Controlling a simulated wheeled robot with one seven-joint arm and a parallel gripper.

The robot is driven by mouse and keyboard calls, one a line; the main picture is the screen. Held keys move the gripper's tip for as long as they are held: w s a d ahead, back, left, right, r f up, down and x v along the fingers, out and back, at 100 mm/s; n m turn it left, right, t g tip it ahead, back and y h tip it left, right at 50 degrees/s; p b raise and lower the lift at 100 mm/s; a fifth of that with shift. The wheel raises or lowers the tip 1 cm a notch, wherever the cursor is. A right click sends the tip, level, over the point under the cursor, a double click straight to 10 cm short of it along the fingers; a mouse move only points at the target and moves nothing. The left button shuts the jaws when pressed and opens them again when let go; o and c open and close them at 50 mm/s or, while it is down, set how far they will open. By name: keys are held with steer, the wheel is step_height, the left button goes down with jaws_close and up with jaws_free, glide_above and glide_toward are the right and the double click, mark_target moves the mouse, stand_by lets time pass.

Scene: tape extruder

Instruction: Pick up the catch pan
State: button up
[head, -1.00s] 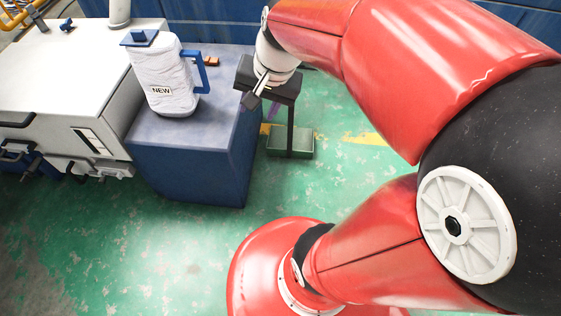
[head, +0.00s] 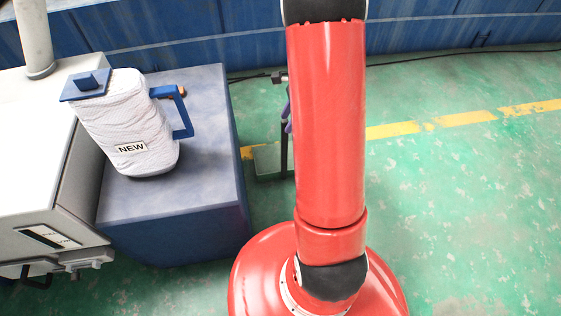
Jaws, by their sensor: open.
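I cannot make out a catch pan in the head view. My gripper is not in view; my red arm rises through the middle and leaves the frame at the top. A white wrapped jug (head: 125,125) labelled NEW, with a blue lid and blue handle (head: 184,118), stands on a blue-grey block (head: 185,215) at the left. A small orange-brown piece shows by the top of the handle.
A pale machine (head: 30,150) stands at the far left, against the block. A dark stand (head: 267,160) is partly hidden behind my arm, with something purple on it. Green floor (head: 470,210) is clear at the right. A blue wall (head: 450,30) closes the back.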

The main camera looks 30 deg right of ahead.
mark_target(282, 129)
steer(key=b+x, duration=0.1)
steer(key=x, duration=0.3)
steer(key=shift+a+f, duration=0.3)
steer(key=shift+c, duration=0.4)
jaws_close()
